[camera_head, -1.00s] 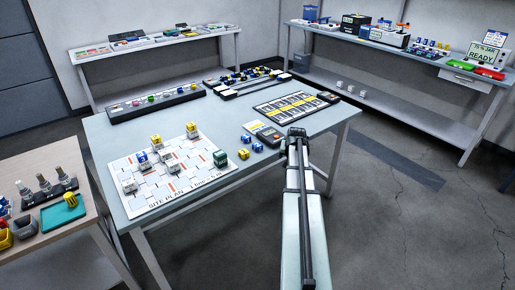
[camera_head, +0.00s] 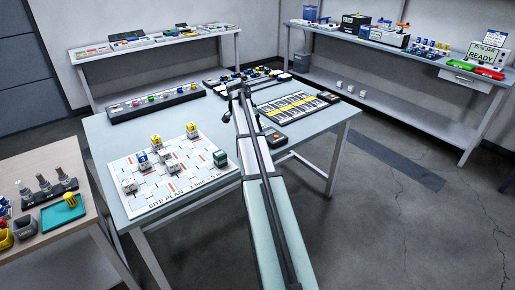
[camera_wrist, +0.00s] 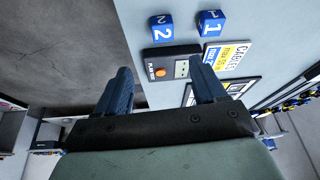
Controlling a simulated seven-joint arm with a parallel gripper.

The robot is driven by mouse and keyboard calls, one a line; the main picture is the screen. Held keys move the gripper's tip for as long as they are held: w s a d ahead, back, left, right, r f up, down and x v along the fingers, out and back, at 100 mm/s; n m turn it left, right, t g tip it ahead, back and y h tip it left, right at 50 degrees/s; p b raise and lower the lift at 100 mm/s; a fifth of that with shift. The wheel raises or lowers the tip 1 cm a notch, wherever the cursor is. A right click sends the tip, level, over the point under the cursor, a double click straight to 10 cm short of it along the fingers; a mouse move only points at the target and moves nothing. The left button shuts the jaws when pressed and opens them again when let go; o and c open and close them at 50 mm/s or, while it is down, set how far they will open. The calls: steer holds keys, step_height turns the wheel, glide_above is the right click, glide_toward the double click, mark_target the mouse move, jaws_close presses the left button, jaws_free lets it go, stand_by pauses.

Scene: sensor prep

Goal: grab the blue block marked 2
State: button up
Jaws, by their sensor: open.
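The blue block marked 2 (camera_wrist: 160,27) sits on the table near its edge in the wrist view. A second blue block, marked 1 (camera_wrist: 210,23), stands to its right, with a gap between them. My gripper (camera_wrist: 164,84) is open and empty, its two dark blue fingers apart. In the picture, block 2 lies above the gap between the fingertips, clear of both. In the head view my gripper (camera_head: 237,90) is over the back part of the table, and my arm hides the place where these two blue blocks were.
A dark handheld device with an orange button (camera_wrist: 173,64) lies between my fingertips and block 2 in the wrist view. A yellow-and-white card (camera_wrist: 228,58) is beside it. The site plan board (camera_head: 185,185) with several blocks is left of my arm.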

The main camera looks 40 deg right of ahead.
steer(key=shift+m, duration=0.4)
steer(key=x, duration=0.8)
steer(key=a+x, duration=0.1)
steer(key=x, duration=0.3)
steer(key=shift+w+f, duration=0.25)
steer(key=shift+w, duration=0.1)
steer(key=shift+a, duration=0.1)
steer(key=c, duration=1.1)
steer(key=shift+r, duration=0.1)
